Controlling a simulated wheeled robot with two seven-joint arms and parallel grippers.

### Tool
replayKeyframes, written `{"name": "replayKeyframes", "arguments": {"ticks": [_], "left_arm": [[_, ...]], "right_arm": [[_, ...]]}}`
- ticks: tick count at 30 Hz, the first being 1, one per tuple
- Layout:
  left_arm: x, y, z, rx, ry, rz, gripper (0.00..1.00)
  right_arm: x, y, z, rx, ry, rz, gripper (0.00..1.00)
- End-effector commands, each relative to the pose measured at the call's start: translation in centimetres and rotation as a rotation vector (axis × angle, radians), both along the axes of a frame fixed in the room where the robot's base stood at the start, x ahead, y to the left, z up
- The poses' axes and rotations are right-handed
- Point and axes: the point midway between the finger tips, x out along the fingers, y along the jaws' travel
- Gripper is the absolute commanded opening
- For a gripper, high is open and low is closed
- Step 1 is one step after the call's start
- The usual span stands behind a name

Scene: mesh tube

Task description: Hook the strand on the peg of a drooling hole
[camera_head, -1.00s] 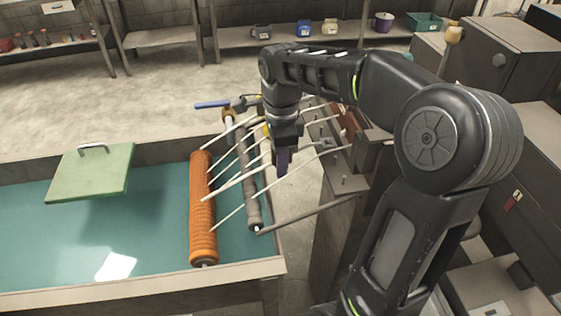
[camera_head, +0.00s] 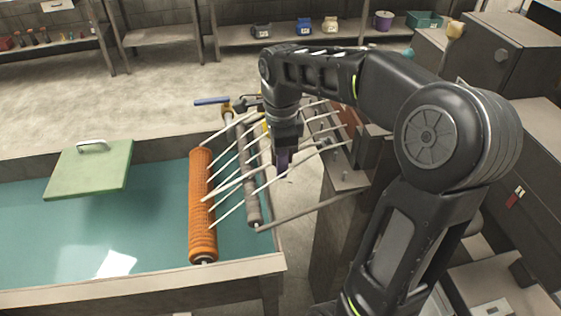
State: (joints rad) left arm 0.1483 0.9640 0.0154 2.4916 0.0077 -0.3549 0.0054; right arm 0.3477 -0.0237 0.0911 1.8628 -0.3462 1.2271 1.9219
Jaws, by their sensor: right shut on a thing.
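Several pale strands (camera_head: 228,183) run from the orange mesh roller (camera_head: 203,215) over the grey roller (camera_head: 247,185) toward the machine face on the right. Some reach the face, where small pegs (camera_head: 344,176) stick out. The drooling holes are too small to make out. My right gripper (camera_head: 284,168) hangs jaws down between the grey roller and the machine face. It is shut on a strand, but its own fingers and the crossing strands hide the exact grip. My left gripper is not in view.
A thin rod (camera_head: 312,212) crosses from the grey roller's lower end to the machine. A green lid (camera_head: 92,170) lies over the water tank (camera_head: 60,235) at left. A blue-handled valve (camera_head: 213,102) stands behind the rollers. Dark machine cabinets (camera_head: 515,55) stand at right.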

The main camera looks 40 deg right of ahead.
Motion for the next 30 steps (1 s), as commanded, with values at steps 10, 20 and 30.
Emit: {"name": "replayKeyframes", "arguments": {"ticks": [10,20,30], "left_arm": [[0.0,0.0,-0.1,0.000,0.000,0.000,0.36],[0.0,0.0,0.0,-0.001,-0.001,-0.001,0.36],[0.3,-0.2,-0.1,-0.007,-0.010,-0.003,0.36]], "right_arm": [[0.0,0.0,-0.1,0.000,0.000,0.000,0.41],[0.0,0.0,-0.1,0.000,0.000,0.000,0.45],[0.1,0.0,3.5,-0.001,-0.004,0.000,0.45]]}}
